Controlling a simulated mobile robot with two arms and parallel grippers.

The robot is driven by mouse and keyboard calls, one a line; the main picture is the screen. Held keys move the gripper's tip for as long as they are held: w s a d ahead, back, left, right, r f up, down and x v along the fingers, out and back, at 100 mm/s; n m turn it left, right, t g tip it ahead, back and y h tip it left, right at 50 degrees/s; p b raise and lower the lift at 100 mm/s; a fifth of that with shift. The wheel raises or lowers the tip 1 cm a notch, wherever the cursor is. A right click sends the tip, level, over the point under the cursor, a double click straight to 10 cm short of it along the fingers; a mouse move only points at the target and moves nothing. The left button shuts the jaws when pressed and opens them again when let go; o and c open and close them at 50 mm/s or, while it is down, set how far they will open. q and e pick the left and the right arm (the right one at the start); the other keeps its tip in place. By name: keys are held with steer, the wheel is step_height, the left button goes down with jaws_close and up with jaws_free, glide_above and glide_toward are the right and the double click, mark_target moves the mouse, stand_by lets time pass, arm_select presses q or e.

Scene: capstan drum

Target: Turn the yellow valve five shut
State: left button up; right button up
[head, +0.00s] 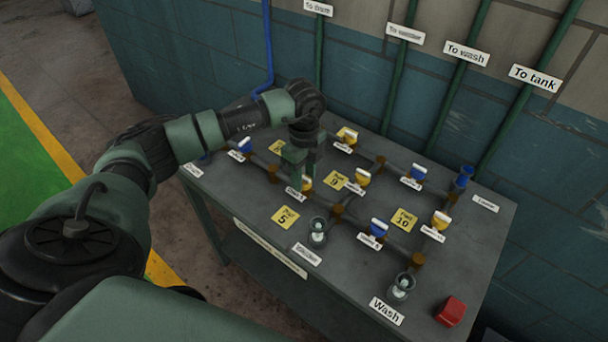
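My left gripper (303,180) points straight down at the table, over a yellow valve (307,184) in the middle of the pipework. Its two fingers show a gap between them. They hide part of this valve, and I cannot tell whether they touch or grip its handle. Other yellow valves with pale handles are at the back (349,138), the centre (362,178) and the right (441,220). The small white valve labels are too small to read surely, so I cannot tell which yellow valve is five. My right gripper is not in view.
Blue valves stand at left (244,146), right (418,172) and front (378,227). Glass cups (318,232) and (402,287) stand at the front, with a red block (451,311) at the front right corner. Yellow cards (285,217) lie flat. A wall with green pipes closes the back.

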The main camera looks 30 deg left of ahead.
arm_select(q)
jaws_close()
steer(key=shift+m, duration=0.4)
steer(key=m+b, duration=0.2)
steer(key=m, duration=0.1)
steer(key=shift+f, duration=0.1)
steer(key=m+b, duration=0.3)
steer(key=m, duration=0.2)
steer(key=m+b, duration=0.3)
steer(key=m, duration=0.2)
steer(key=shift+m, duration=0.4)
steer(key=shift+m+b, duration=0.6)
steer(key=shift+m, duration=1.3)
